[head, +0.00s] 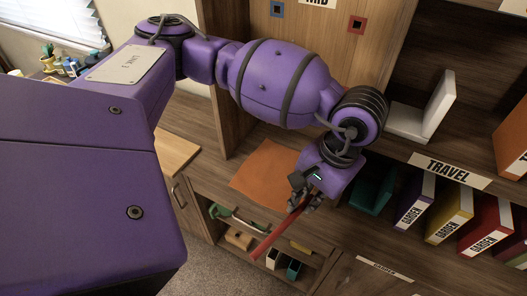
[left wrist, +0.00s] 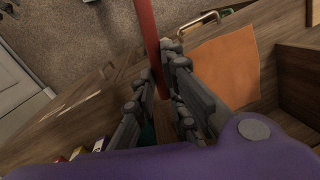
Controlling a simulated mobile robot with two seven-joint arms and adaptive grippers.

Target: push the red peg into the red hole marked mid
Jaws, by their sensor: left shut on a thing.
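My left gripper (head: 308,193) is shut on the red peg (head: 273,234), a long thin bar. In the head view the peg slants down and left from the fingers, above the shelf edge. In the left wrist view the peg (left wrist: 147,40) runs up out of the picture from between the fingers (left wrist: 163,85). On the upright back board are a red-framed square hole (head: 357,24) and a blue-framed one (head: 277,9). A sign reading MID (head: 318,3) is partly cut off at the top edge. The gripper is below and apart from the holes. My right gripper is not in view.
An orange mat (head: 266,174) lies on the desk left of the gripper. Books (head: 447,217) stand at the right below a TRAVEL label (head: 449,171). A white bookend (head: 428,112) stands on the shelf above. Small items sit in an open compartment (head: 239,240) below.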

